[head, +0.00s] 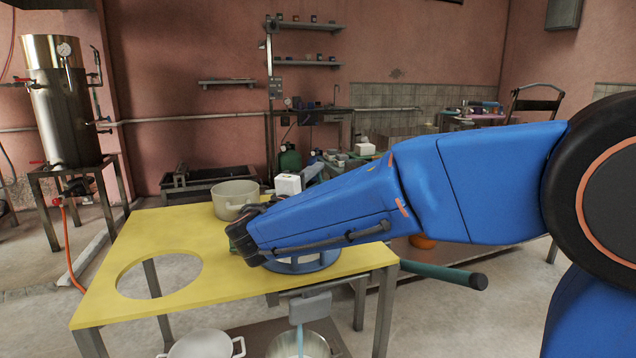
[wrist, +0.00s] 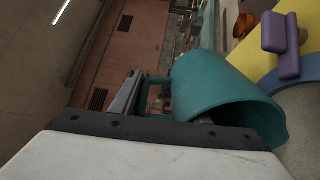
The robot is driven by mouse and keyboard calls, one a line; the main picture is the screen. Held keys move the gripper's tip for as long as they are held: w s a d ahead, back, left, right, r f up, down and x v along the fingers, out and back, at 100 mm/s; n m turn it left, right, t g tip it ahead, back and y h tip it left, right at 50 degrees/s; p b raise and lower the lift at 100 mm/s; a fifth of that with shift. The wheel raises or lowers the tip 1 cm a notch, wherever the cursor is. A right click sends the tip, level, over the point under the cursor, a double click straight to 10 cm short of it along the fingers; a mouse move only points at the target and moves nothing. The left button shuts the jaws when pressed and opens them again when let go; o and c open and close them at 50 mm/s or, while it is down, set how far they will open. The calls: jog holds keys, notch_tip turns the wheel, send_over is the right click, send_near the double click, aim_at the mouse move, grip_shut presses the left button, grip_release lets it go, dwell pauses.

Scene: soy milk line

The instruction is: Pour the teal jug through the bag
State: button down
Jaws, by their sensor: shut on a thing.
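The teal jug (wrist: 215,85) fills the middle of the wrist view, its wide mouth toward the lower right. My gripper (wrist: 150,100) is shut on the jug's handle side. In the head view my blue forearm reaches over the yellow table, and its dark end hides nearly all of the jug. A blue ring (head: 300,266) with something pale inside sits at the table's right part, partly behind my forearm. It may hold the bag, but the bag itself is not clear. I cannot tell whether anything is flowing from the jug.
The yellow table (head: 160,235) has a round open hole at its left. A cream pot (head: 235,192) stands at its back. A white pot (head: 205,345) and a steel pot (head: 285,345) are below. A teal bar (head: 450,276) sticks out at the right.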

jog(key=shift+s+a+r+t, duration=0.35)
jog(key=shift+s+a+t, duration=0.15)
jog(key=shift+s+t, duration=0.15)
jog(key=shift+s+a, duration=0.1)
jog(key=shift+s, duration=0.05)
dwell(0.4)
jog(key=shift+s+a+r+t+h, duration=0.1)
jog(key=shift+s+a+t+h, duration=0.1)
jog(key=shift+t+h, duration=0.15)
dwell(1.1)
